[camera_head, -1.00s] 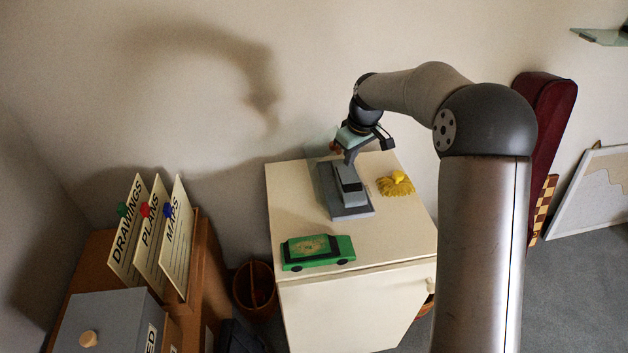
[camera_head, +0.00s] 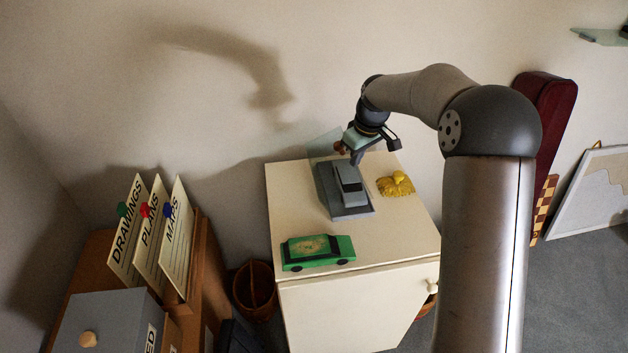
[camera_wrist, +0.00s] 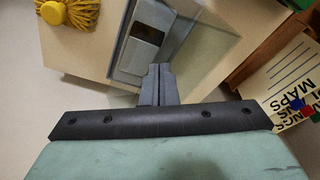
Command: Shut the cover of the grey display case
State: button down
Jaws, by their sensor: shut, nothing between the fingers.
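The grey display case (camera_head: 352,211) stands on the cream cabinet, with a grey model car (camera_head: 347,184) on its base. Its clear cover (camera_head: 322,146) is raised at the far side of the base, near the wall; it is faint, and its exact angle is hard to tell. In the wrist view the case (camera_wrist: 128,72) lies beyond the fingers, with a clear pane (camera_wrist: 200,45) beside it. My gripper (camera_head: 356,160) is shut and empty, just above the far end of the case, close to the cover. Its closed fingers also show in the wrist view (camera_wrist: 158,70). I cannot tell whether they touch the cover.
A green toy car (camera_head: 318,252) sits at the front of the cabinet top (camera_head: 390,235). A yellow tasselled thing (camera_head: 396,184) lies right of the case. Upright labelled cards (camera_head: 150,232) and a grey box (camera_head: 105,322) stand at lower left. The wall is close behind.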

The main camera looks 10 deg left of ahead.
jog(key=shift+d, duration=0.1)
jog(key=shift+w+d+f, duration=0.25)
jog(key=shift+d+f, duration=0.15)
jog(key=shift+d, duration=0.2)
dwell(0.4)
jog(key=shift+w+d+f+b, duration=0.2)
jog(key=shift+d+f+b, duration=0.2)
jog(key=shift+d, duration=0.3)
jog(key=shift+w+d+f, duration=0.2)
jog(key=shift+d+f, duration=0.3)
jog(key=shift+d, duration=0.1)
jog(key=shift+d+f, duration=0.1)
dwell(0.3)
jog(key=shift+w+d+f+b, duration=0.2)
jog(key=shift+d+f+b, duration=0.25)
jog(key=shift+d, duration=0.1)
dwell(0.3)
